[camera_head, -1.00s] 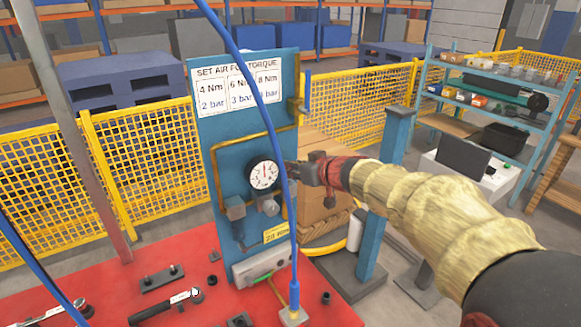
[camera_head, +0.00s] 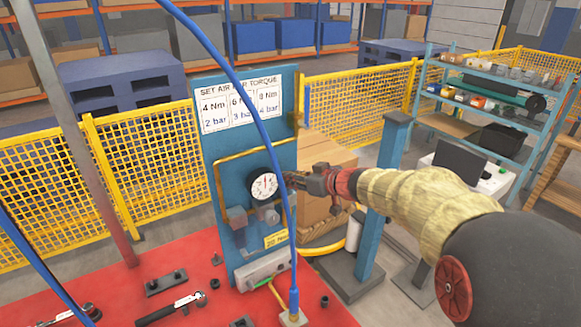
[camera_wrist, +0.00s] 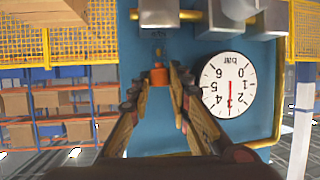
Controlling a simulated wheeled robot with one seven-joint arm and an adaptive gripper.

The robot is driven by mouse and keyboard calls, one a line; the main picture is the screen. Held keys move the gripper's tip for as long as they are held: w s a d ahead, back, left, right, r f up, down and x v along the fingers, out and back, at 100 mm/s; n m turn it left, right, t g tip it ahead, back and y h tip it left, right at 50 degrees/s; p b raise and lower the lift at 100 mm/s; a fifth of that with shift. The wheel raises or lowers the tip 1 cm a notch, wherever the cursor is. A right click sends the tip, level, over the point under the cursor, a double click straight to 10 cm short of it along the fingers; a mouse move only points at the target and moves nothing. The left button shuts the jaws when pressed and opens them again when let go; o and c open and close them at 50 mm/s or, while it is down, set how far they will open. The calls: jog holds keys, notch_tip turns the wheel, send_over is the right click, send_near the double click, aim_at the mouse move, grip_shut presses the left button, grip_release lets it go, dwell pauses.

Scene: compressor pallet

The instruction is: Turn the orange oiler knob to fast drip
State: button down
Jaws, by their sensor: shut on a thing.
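The orange oiler knob (camera_wrist: 159,77) is a small orange piece on the blue panel (camera_wrist: 205,42) in the wrist view. The fingertips of my gripper (camera_wrist: 158,74) are on either side of it, and my gripper is shut on it. In the head view my gripper (camera_head: 291,181) reaches the panel from the right, beside the white pressure gauge (camera_head: 265,187). There the knob is hidden behind the gripper and the blue hose. The gauge also shows in the wrist view (camera_wrist: 229,85), upside down, right of the fingers. No drip-rate marks are readable.
A blue hose (camera_head: 252,105) hangs across the front of the panel. Grey valve bodies (camera_head: 237,216) sit below the gauge. A wrench (camera_head: 172,309) and small fittings lie on the red table (camera_head: 200,265). A blue post (camera_head: 380,200) stands behind my arm.

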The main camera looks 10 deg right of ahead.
jog(key=shift+w+d+r+n+g+y+p, duration=0.15)
jog(key=shift+n+g+y+p, duration=0.6)
jog(key=shift+p, duration=1.75)
jog(key=shift+w+d+r+n+g+y+p, duration=0.15)
jog(key=shift+n+g+y+p, duration=0.55)
jog(key=shift+p, duration=1.8)
jog(key=n+g+y+p, duration=0.1)
jog(key=p, duration=0.1)
jog(key=n+y+p, duration=0.1)
jog(key=p, duration=0.1)
jog(key=shift+d+f+n+g+p, duration=0.1)
jog(key=shift+f+n+g+p, duration=0.1)
jog(key=shift+n+g+p, duration=0.15)
jog(key=shift+f+n+p, duration=0.1)
jog(key=shift+n+p, duration=0.2)
jog(key=shift+p, duration=0.25)
jog(key=c, duration=2)
grip_release()
jog(key=shift+o, duration=0.2)
jog(key=shift+b, duration=0.35)
